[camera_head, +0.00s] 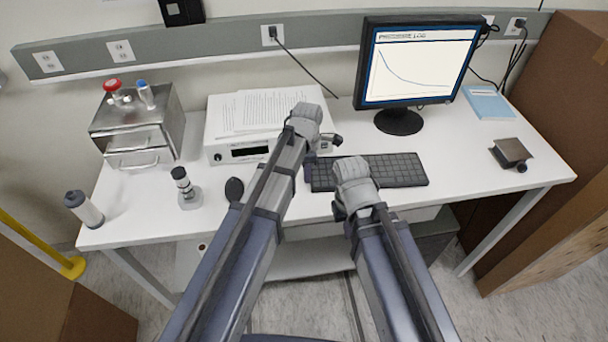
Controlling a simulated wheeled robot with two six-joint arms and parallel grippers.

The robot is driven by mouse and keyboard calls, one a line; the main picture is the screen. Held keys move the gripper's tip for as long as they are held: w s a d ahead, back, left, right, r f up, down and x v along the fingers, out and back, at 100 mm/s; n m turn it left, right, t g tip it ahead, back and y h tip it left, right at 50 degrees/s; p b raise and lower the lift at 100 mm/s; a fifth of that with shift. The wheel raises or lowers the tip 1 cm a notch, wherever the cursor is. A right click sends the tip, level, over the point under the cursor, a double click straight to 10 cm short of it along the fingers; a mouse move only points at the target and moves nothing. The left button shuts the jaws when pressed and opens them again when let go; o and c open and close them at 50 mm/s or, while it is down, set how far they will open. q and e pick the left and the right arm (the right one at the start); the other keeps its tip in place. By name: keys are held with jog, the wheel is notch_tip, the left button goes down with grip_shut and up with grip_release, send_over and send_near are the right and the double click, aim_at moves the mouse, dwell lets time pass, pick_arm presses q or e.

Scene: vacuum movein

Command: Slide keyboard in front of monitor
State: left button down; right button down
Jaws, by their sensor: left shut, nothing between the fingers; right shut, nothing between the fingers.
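The black keyboard (400,170) lies flat on the white desk, right of centre, in front of the monitor (420,62). The monitor stands upright on its round black base and shows a graph. My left gripper (309,172) is shut and empty at the keyboard's left end; whether it touches the keyboard cannot be told. My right gripper (340,211) is shut and empty near the desk's front edge, by the keyboard's near side. My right arm's grey wrist hides part of the keyboard, and my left forearm covers the desk to its left.
A white instrument (236,152) with papers on top stands behind my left arm. A dark device (511,152) and blue booklet (488,103) lie right.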

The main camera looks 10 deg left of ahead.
pick_arm(q)
jog(key=w+d, duration=0.1)
jog(key=d, duration=0.2)
jog(key=w+d, duration=0.1)
jog(key=d, duration=0.3)
jog(key=w+d, duration=0.1)
jog(key=d, duration=0.3)
jog(key=shift+w+d, duration=0.25)
pick_arm(e)
jog(key=shift+w+d, duration=0.1)
jog(key=shift+d, duration=0.25)
